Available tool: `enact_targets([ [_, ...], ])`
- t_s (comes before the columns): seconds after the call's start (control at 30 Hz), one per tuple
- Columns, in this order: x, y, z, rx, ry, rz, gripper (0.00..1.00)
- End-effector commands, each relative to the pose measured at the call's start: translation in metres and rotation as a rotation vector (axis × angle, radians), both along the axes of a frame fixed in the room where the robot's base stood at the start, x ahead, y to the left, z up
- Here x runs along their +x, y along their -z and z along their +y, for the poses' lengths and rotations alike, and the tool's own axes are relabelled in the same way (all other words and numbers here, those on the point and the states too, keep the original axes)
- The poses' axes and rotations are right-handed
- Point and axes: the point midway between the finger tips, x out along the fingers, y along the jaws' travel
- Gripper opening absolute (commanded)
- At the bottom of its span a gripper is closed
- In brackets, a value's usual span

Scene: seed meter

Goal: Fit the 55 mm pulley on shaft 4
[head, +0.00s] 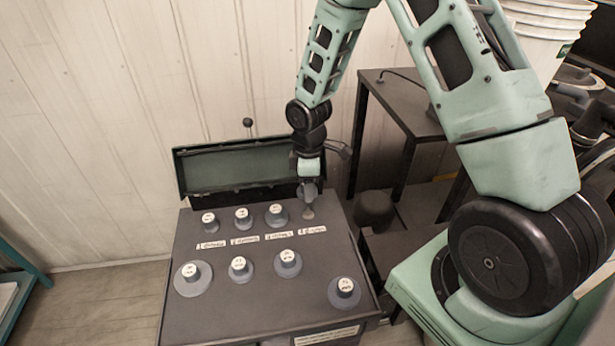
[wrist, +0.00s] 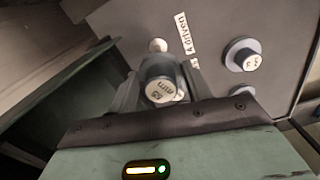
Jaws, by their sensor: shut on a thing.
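The 55 mm pulley (wrist: 161,84) is a grey hub with a white label on its end, reading "55 mm" in the wrist view. My gripper (head: 309,188) is shut on it, above the back right of the grey box top. Shaft 4 (wrist: 157,45) is a pale round stub beside the "4 driven" label (wrist: 183,33). In the wrist view it shows just past the held pulley. In the head view, shaft 4 (head: 308,213) shows bare just below my gripper. The gap between pulley and shaft is hard to judge.
Several labelled grey pulleys stand on the box top (head: 265,305): a back row at left (head: 243,217) and a front row, with one at front right (head: 344,291). The raised green lid (head: 225,168) stands behind. A dark stand (head: 400,110) is close on the right.

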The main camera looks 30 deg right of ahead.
Motion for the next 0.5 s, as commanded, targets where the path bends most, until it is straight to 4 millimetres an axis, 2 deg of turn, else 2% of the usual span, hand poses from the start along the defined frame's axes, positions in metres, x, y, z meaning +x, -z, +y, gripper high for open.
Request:
enact_targets([
  [0.2, 0.0039, -0.0032, -0.0015, 0.000, -0.116, 0.000, 0.25],
  [0.5, 0.0040, 0.0064, -0.0014, 0.001, -0.124, 0.001, 0.25],
])
